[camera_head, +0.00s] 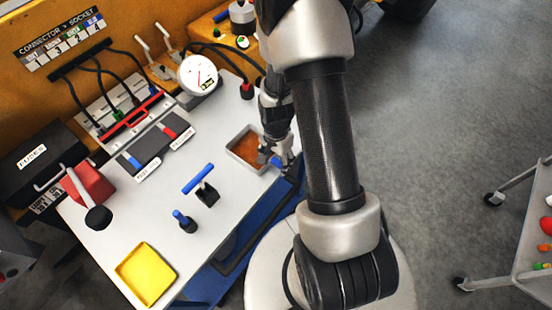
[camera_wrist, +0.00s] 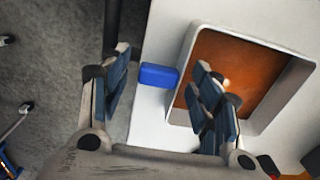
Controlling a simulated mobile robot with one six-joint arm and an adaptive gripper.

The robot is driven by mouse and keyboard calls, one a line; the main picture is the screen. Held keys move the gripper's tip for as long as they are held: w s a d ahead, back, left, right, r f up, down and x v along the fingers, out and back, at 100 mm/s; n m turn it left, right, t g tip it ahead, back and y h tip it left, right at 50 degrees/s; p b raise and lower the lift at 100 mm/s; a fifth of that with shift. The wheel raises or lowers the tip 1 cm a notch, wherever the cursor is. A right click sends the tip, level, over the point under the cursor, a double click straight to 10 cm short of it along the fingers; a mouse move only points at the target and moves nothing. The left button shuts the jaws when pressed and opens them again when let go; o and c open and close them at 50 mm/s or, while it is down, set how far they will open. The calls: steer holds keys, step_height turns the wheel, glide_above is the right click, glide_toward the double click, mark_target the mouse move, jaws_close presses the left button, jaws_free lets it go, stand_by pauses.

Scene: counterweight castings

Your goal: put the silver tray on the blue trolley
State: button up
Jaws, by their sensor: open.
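The silver tray (camera_head: 232,152) lies on the white bench near its right edge. It has a pale grey rim and a rusty brown floor, and fills the right of the wrist view (camera_wrist: 184,98). A small blue block (camera_wrist: 158,75) sits against the tray's near wall; I cannot tell if it is fixed to it. My gripper (camera_head: 280,160) is open at this wall. In the wrist view its fingers (camera_wrist: 165,98) stand apart, one over the tray's inside, the other beyond the bench edge, the blue block between them. I cannot make out a blue trolley for certain.
A yellow tray (camera_head: 146,274), blue-handled parts (camera_head: 198,180), a red box (camera_head: 88,183) and a dial gauge (camera_head: 198,74) stand on the bench. A grey wheeled cart (camera_head: 500,283) with coloured items is at the right. Grey floor between is clear.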

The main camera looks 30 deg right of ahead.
steer(key=shift+r, duration=0.1)
steer(key=s+a+r+n+t+p, duration=0.1)
steer(key=a+r+n+p, duration=0.15)
steer(key=r, duration=1.05)
steer(key=s+a+r+n+t+p, duration=0.1)
steer(key=a+r+n, duration=0.2)
steer(key=r, duration=1)
steer(key=s+a+r+n+t, duration=0.2)
steer(key=s+a+r+n, duration=0.3)
steer(key=s+r+n, duration=0.3)
steer(key=s+r, duration=0.2)
steer(key=s, duration=0.1)
steer(key=shift+s+r+t, duration=0.3)
steer(key=shift+r, duration=0.1)
steer(key=shift+a+n, duration=0.1)
steer(key=shift+n, duration=0.15)
step_height(320, 180, down, 6)
steer(key=b, duration=0.6)
